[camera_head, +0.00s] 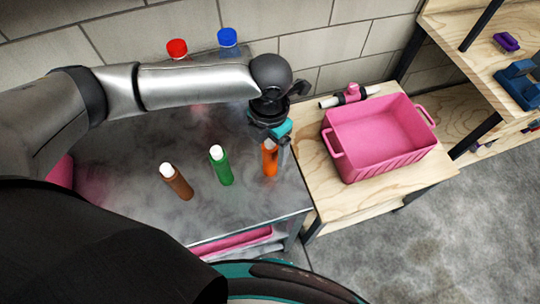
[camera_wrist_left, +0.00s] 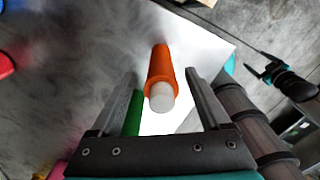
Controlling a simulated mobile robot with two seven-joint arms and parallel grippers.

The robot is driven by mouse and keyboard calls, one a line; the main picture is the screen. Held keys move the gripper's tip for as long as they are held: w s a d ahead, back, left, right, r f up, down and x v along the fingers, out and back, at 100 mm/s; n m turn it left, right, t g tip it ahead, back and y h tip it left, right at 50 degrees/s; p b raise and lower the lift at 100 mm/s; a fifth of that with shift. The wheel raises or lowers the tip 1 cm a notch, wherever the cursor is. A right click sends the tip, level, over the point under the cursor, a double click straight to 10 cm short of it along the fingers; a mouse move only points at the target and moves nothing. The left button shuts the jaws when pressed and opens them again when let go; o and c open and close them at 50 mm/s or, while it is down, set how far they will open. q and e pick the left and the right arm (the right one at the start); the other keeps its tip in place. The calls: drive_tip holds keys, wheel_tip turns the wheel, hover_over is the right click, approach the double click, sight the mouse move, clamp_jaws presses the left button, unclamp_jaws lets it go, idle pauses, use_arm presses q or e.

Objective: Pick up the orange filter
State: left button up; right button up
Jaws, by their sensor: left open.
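The orange filter (camera_head: 270,160), an orange cylinder with a white top, stands on the grey metal table near its right edge in the head view. In the left wrist view the orange filter (camera_wrist_left: 161,68) appears just past and between the two fingers, its white end towards the camera. My left gripper (camera_head: 276,138) is at the filter's top end in the head view and partly covers it. In the left wrist view my left gripper (camera_wrist_left: 163,80) is open, with a finger on each side of the filter. I cannot tell whether a finger touches it. My right gripper is not seen.
A green bottle (camera_head: 221,166) and a brown bottle (camera_head: 177,182) stand left of the filter. Red-capped (camera_head: 177,48) and blue-capped (camera_head: 228,40) bottles stand behind my left arm. A pink crate (camera_head: 378,138) sits on the wooden table (camera_head: 340,203) at right.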

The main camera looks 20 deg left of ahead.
use_arm(q)
wheel_tip(320, 180, down, 4)
drive_tip(key=shift+s+r+b, duration=0.1)
drive_tip(key=shift+r+b, duration=0.15)
drive_tip(key=shift+b, duration=0.05)
clamp_jaws()
idle(0.4)
